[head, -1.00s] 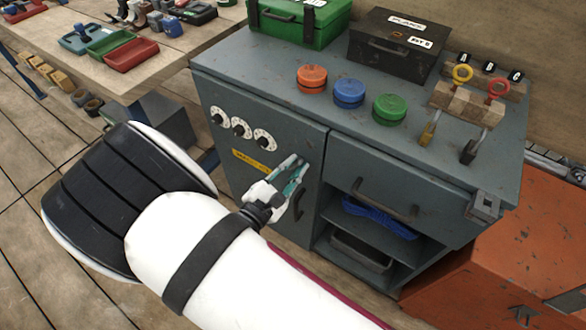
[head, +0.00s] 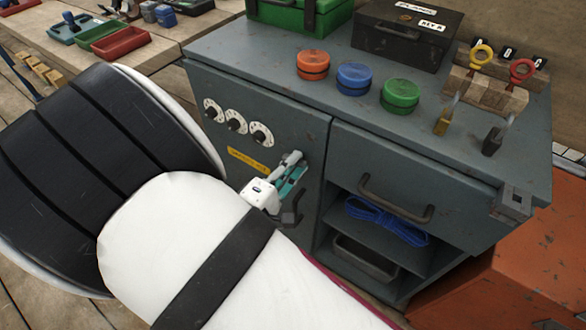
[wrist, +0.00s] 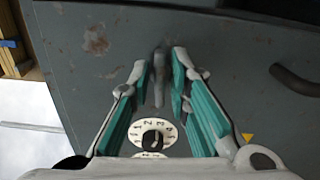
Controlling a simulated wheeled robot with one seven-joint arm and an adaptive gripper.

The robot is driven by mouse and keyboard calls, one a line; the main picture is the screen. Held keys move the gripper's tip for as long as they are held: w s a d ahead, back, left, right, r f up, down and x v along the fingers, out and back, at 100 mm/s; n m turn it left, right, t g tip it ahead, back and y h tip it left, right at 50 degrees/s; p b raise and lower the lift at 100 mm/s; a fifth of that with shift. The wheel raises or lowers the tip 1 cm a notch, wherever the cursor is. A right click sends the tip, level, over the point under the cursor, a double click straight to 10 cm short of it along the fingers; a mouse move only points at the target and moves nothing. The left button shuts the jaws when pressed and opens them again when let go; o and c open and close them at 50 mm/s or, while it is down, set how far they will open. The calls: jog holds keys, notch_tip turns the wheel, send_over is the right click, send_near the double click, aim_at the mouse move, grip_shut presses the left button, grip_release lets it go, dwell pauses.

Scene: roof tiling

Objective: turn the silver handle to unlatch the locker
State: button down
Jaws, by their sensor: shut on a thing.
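The locker is the left door (head: 270,185) of a grey-blue cabinet, and it looks closed. The silver handle (wrist: 159,78) is a narrow upright bar in the wrist view, between my fingertips. In the head view my fingers largely hide it. My gripper (head: 294,165), with teal finger pads, is at the door's upper right part, right of the yellow label. It also shows in the wrist view (wrist: 160,72), shut on the silver handle, with one finger on each side.
Three white dials (head: 236,121) and a yellow label (head: 247,160) are on the door left of my gripper. A drawer (head: 400,175) and open shelves are to the right. Coloured round tins (head: 354,79) and padlocks (head: 444,119) stand on top.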

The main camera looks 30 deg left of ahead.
jog(key=shift+m+b, duration=0.45)
jog(key=shift+m, duration=0.15)
jog(key=c, duration=1.7)
grip_release()
